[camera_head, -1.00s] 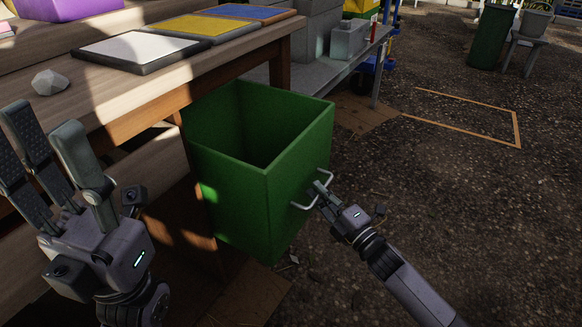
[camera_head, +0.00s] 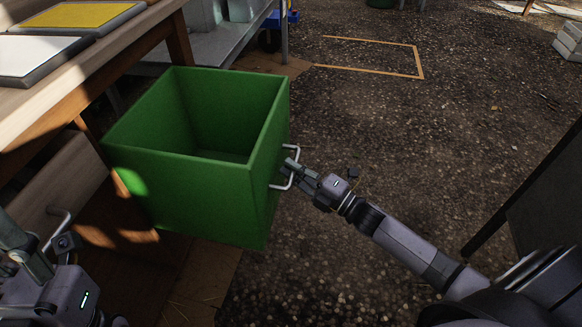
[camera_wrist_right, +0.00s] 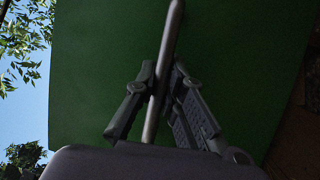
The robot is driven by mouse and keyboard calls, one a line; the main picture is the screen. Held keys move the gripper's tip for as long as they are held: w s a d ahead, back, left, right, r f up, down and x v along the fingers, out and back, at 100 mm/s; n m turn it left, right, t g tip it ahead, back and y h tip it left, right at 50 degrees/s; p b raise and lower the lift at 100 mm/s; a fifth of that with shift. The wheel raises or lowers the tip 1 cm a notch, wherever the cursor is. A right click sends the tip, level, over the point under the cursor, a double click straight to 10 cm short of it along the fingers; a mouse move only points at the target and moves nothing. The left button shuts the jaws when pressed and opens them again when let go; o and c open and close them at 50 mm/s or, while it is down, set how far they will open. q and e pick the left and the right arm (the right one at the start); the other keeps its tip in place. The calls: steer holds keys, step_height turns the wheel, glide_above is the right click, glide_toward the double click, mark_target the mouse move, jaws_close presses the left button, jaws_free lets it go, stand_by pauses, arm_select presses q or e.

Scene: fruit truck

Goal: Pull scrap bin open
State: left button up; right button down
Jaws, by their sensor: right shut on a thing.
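The scrap bin is a green, open-topped box (camera_head: 205,205) in the head view, standing out from beside the wooden bench. The part of its inside that shows looks empty. A metal bar handle (camera_head: 289,183) is on its right-hand face. My right gripper (camera_head: 292,170) is shut on this handle. In the right wrist view the handle bar (camera_wrist_right: 171,40) runs between the two fingers (camera_wrist_right: 160,95), with the green bin face (camera_wrist_right: 100,70) behind. My left gripper (camera_head: 25,255) is at the lower left, mostly cut off by the frame edge, away from the bin.
The wooden bench (camera_head: 120,55) with a yellow-topped tray (camera_head: 75,16) is on the left. A grey shelf (camera_head: 240,40) stands behind the bin. Open ground (camera_head: 430,150) lies to the right, with a wooden frame outline (camera_head: 418,62). A dark panel (camera_head: 545,200) stands at the right.

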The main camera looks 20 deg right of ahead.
steer(key=c, duration=1.7)
jaws_free()
steer(key=shift+o, duration=0.2)
steer(key=v, duration=1.2)
